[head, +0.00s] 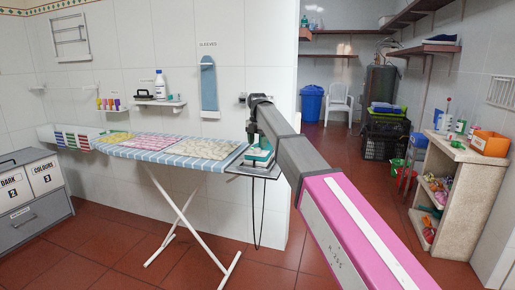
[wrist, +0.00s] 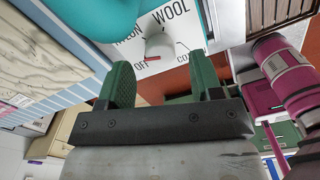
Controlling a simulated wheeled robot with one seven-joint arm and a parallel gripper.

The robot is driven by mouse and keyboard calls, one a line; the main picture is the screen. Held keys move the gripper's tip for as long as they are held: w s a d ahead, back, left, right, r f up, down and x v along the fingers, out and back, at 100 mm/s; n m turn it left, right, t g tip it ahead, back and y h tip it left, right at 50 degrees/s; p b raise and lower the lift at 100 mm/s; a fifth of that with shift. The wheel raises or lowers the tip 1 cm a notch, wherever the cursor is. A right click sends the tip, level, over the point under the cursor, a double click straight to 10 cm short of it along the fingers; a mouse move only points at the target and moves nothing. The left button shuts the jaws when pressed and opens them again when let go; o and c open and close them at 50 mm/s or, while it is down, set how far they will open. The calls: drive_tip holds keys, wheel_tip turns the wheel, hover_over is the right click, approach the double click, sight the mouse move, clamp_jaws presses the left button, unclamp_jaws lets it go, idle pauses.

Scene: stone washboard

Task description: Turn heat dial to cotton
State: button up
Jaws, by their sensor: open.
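The heat dial (wrist: 159,45) is a pale knob on a white panel in the wrist view. A red mark shows on its lower edge, nearest the OFF label. WOOL is printed at upper right, partly hidden text ending in "ON" at left, and "CO" at lower right, cut off by my finger. The panel belongs to the teal iron (wrist: 105,14), which also shows in the head view (head: 259,156) at the board's right end. My gripper (wrist: 163,78) is open, its green fingers apart, short of the dial and empty. In the head view, my arm hides part of the iron.
A grey laundry cabinet (head: 28,215) stands at left and a shelf unit (head: 452,170) at right. Open tiled floor lies in front.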

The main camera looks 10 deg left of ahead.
sight(258, 148)
drive_tip(key=shift+f, duration=1.4)
drive_tip(key=c, duration=0.9)
drive_tip(key=shift+m, duration=2.3)
drive_tip(key=o, duration=0.9)
wheel_tip(258, 148, up, 11)
